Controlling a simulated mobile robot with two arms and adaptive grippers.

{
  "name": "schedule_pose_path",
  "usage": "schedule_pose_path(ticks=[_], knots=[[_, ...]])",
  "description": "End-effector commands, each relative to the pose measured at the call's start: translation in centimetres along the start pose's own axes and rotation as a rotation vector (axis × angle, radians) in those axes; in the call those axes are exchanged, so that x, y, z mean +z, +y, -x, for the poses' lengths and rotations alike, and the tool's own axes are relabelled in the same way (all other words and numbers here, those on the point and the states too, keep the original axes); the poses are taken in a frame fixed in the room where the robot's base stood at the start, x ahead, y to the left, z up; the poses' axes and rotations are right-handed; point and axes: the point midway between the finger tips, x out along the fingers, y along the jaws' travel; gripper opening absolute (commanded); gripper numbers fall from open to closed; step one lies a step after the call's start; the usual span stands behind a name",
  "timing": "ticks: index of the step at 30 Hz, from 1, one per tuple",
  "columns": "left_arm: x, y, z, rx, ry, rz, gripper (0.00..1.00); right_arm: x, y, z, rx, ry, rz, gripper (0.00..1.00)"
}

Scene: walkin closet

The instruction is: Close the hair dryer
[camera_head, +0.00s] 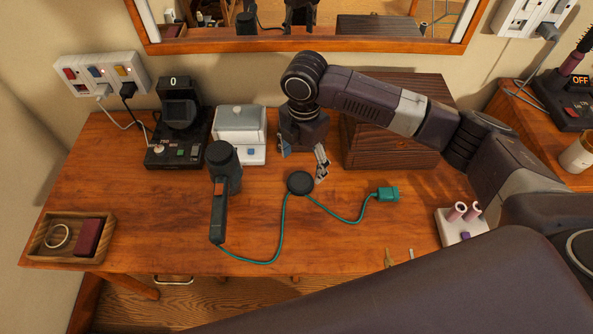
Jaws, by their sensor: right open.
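The hair dryer (223,170) lies on the wooden dressing table, left of centre. It has a thick dark barrel at the top, and its dark handle with an orange strip (219,205) points toward the front edge. A teal cord runs from the handle to a round black disc (299,183) and a teal plug (388,195). My right gripper (303,160) points down over the table, to the right of the dryer and apart from it. Its fingers are spread and nothing shows between them. My left gripper is not in view.
A white box (240,135) and a black device (178,130) stand behind the dryer. A dark wooden box (390,148) is right of my gripper. A tray (48,257) sits at left, a white holder (462,226) at right. The table's front middle is mostly clear.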

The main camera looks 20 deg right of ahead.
Motion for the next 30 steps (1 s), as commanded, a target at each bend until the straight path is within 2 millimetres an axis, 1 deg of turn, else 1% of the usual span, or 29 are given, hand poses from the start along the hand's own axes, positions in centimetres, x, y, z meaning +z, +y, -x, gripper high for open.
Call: schedule_pose_path(ticks=[7,9,11,14,16,22,26,30], knots=[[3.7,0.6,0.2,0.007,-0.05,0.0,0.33,0.0,0.0,-0.1,0.0,0.0,-0.001,0.73],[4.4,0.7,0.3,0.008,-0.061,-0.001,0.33,0.0,0.0,-0.4,-0.001,0.0,-0.001,0.73],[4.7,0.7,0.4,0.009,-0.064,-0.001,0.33,0.0,0.0,-1.0,-0.003,0.0,-0.001,0.73],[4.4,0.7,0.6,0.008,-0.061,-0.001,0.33,0.0,0.0,-2.1,-0.002,0.001,-0.002,0.73],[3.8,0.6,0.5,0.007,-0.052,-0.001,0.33,0.0,0.1,-2.6,0.0,0.0,-0.001,0.73],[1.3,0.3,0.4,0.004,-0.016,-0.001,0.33,0.0,0.1,-2.6,0.001,0.0,0.0,0.73],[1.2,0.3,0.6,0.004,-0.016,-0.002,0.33,0.0,0.2,-3.1,-0.001,0.0,-0.002,0.73],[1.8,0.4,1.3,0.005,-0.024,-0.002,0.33,0.0,0.7,-4.9,-0.002,0.001,-0.002,0.73]])
